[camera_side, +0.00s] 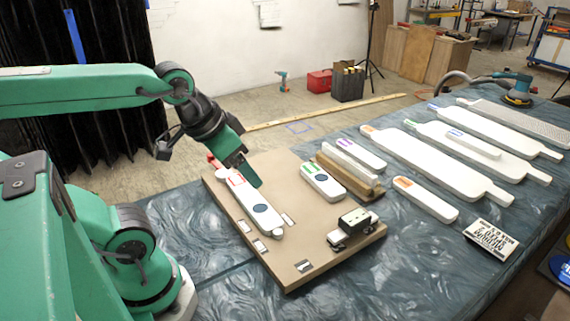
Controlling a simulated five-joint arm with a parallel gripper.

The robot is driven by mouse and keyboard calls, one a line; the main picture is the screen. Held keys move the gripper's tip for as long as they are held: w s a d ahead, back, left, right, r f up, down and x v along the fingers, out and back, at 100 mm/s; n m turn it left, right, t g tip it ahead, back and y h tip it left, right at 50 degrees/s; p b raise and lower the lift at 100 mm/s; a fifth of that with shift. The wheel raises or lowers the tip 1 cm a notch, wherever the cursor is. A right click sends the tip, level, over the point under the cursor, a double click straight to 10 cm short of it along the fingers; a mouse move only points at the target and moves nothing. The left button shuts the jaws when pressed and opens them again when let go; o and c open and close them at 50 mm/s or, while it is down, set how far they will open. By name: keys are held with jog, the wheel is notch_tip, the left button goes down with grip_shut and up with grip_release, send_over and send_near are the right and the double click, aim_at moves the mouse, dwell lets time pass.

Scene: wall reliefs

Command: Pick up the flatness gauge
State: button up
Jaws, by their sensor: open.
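No label that I can read names the flatness gauge, so I cannot tell for sure which piece it is. My gripper (245,174) is open, pointing down above the far part of the red-labelled piece. It hides some of that piece. I cannot tell whether the jaws touch it.
Several long white paddles (425,172) lie to the right on the blue marbled cloth (400,275). White bars on a wooden block (348,178) stand at the board's right edge. A white block with black lettering (490,239) lies near the right. A sander (518,95) sits at the back.

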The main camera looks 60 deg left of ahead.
jog(key=g, duration=0.5)
send_over(356, 216)
jog(key=s, duration=0.1)
jog(key=f, duration=1.1)
jog(key=shift+a+f, duration=0.25)
jog(key=shift+a, duration=0.05)
jog(key=shift+w+d+f+g, duration=0.2)
jog(key=shift+w+f+g, duration=0.1)
jog(key=shift+f, duration=0.25)
jog(key=shift+f, duration=0.1)
jog(key=shift+w+d+f, duration=0.1)
jog(key=shift+d+f, duration=0.05)
jog(key=shift+f, duration=3.65)
jog(key=c, duration=1.2)
